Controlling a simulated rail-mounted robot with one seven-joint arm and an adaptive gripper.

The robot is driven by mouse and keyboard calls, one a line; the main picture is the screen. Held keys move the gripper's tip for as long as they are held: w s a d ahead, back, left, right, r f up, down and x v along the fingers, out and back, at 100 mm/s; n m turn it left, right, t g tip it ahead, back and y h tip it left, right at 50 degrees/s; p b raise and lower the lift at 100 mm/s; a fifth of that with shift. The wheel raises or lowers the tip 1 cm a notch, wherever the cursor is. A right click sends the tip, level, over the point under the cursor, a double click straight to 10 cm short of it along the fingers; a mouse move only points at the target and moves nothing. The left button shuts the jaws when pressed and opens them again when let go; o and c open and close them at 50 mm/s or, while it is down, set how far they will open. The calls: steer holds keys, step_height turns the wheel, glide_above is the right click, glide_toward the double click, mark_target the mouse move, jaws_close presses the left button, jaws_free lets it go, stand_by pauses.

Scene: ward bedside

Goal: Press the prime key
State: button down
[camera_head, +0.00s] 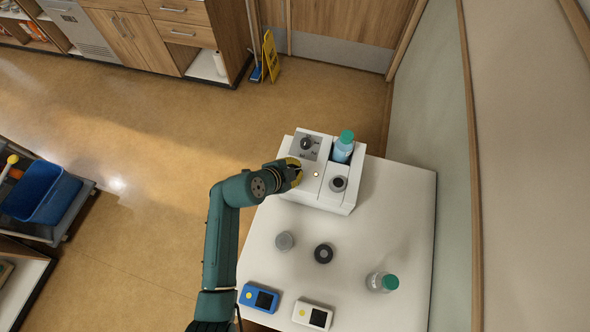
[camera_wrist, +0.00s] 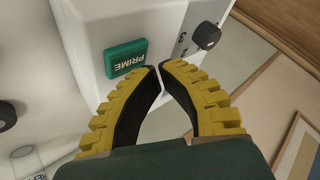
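The prime key is a green rectangular button (camera_wrist: 125,59) lettered PRIME on a face of the white machine (camera_wrist: 85,45) in the wrist view. My gripper (camera_wrist: 161,67) has yellow ribbed fingers with dark pads, and its tips meet with nothing seen between them. The tips are close beside the key's lower right corner in that picture; I cannot tell whether they touch it. In the head view my gripper (camera_head: 298,172) is at the left side of the machine (camera_head: 312,190), and the key is not visible there.
The machine carries a dial (camera_head: 306,143), a green-capped bottle (camera_head: 345,148), a dark round fitting (camera_head: 338,183) and a small lit lamp (camera_head: 316,174). On the white table (camera_head: 405,225) are a grey disc (camera_head: 285,241), black ring (camera_head: 324,253), clear bottle (camera_head: 376,281), blue device (camera_head: 250,296) and white device (camera_head: 303,312).

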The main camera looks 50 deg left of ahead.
steer(key=shift+f, duration=0.4)
steer(key=shift+f+b, duration=0.35)
steer(key=shift+b, duration=0.3)
stand_by(0.4)
steer(key=shift+r+p, duration=0.5)
steer(key=shift+r, duration=0.25)
steer(key=shift+r, duration=0.15)
step_height(320, 180, up, 5)
steer(key=p, duration=0.3)
steer(key=shift+p, duration=0.35)
stand_by(0.3)
